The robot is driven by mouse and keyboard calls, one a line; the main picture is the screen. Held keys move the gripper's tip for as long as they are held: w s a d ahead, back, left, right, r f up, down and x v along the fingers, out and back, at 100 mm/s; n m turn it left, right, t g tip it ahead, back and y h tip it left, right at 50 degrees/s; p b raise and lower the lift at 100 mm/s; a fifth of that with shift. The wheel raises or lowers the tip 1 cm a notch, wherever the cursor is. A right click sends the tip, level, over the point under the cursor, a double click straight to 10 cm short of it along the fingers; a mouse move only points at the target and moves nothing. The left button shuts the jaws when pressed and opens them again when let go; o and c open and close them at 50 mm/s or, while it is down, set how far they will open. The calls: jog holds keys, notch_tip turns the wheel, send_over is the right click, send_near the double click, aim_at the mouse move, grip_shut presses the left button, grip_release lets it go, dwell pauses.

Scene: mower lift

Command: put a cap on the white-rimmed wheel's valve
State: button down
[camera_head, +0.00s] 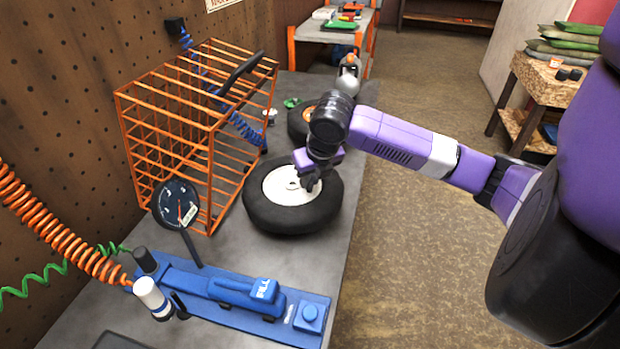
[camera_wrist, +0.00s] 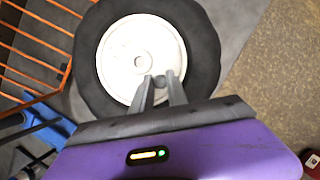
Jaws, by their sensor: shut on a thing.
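The white-rimmed wheel (camera_head: 262,211) lies flat on the grey bench, its black tyre around a white rim. My gripper (camera_head: 312,183) is above the right part of its rim. In the wrist view the white rim (camera_wrist: 122,45) fills the upper middle, with a round hub at its centre. There my gripper (camera_wrist: 160,82) is shut on a small dark round piece (camera_wrist: 159,80), which looks like a cap, at the fingertips over the rim's lower edge. The valve cannot be made out; the fingers may hide it. I cannot tell whether the cap touches the wheel.
An orange wire cage (camera_head: 165,130) stands left of the wheel. A blue inflator (camera_head: 240,297) with a gauge (camera_head: 177,205) is in front. Another wheel with an orange rim (camera_head: 298,122) lies behind, partly hidden by my arm. Open floor (camera_head: 410,250) is to the right.

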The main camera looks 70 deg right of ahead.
jog(key=shift+f+b, duration=0.4)
jog(key=shift+f, duration=0.05)
jog(key=c, duration=1.2)
grip_release()
jog(key=shift+c, duration=0.2)
jog(key=shift+o, duration=0.5)
jog(key=shift+o, duration=1.2)
jog(key=shift+d, duration=0.1)
jog(key=shift+r, duration=0.15)
jog(key=shift+r+p, duration=2.45)
jog(key=shift+r, duration=1.2)
jog(key=shift+s, duration=0.1)
